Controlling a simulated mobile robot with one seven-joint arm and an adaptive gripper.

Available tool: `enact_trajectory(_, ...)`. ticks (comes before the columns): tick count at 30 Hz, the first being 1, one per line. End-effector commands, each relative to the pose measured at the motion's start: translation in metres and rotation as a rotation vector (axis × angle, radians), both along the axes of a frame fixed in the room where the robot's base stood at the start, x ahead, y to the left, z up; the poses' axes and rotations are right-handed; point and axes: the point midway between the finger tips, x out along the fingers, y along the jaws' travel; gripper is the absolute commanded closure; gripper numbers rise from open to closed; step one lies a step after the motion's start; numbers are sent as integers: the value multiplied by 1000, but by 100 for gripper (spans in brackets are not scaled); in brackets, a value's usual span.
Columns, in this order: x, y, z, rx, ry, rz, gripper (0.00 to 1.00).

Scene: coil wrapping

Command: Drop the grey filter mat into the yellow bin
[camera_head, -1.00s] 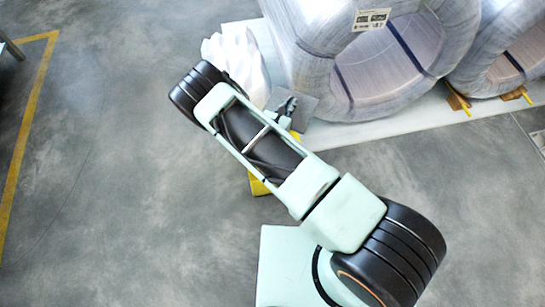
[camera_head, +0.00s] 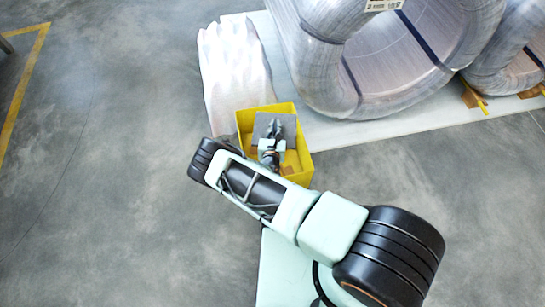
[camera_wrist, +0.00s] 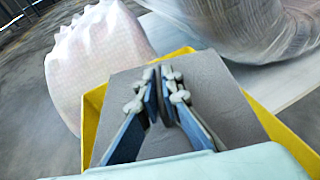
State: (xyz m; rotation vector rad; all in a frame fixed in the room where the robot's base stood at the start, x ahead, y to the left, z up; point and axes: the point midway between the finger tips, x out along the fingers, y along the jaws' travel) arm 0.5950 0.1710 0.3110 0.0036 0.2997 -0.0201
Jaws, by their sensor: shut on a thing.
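The grey filter mat (camera_head: 286,124) is a flat square held by my gripper (camera_head: 274,128). In the wrist view the mat (camera_wrist: 220,90) spreads on both sides of my gripper (camera_wrist: 163,78), whose fingers are shut on a raised fold of it. The yellow bin (camera_head: 303,160) is open-topped and lies below the mat in the head view. In the wrist view the bin's yellow rim (camera_wrist: 92,118) shows around the mat's edges. The mat looks to be over the bin's opening; its exact height above the rim I cannot tell. Much of the bin's inside is hidden by the mat and my arm.
A white wrapped bundle (camera_head: 232,75) stands just behind and left of the bin. Large film-wrapped coils (camera_head: 395,60) stand on a pale platform (camera_head: 390,127) at the back right, with yellow-and-brown wedges (camera_head: 475,97). The grey floor (camera_head: 120,180) at left is clear.

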Motion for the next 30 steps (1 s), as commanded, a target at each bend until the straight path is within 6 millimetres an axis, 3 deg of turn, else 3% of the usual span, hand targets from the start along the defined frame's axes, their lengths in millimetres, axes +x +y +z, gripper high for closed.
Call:
enact_trajectory(1, 0, 0, -12, 0, -1, 0, 100)
enact_trajectory(7, 0, 0, -32, 0, -1, 0, 100)
enact_trajectory(19, 0, 0, -37, 0, -1, 0, 100)
enact_trajectory(25, 0, 0, -37, 0, -1, -1, 75)
enact_trajectory(30, 0, 0, -37, 0, 0, -1, 74)
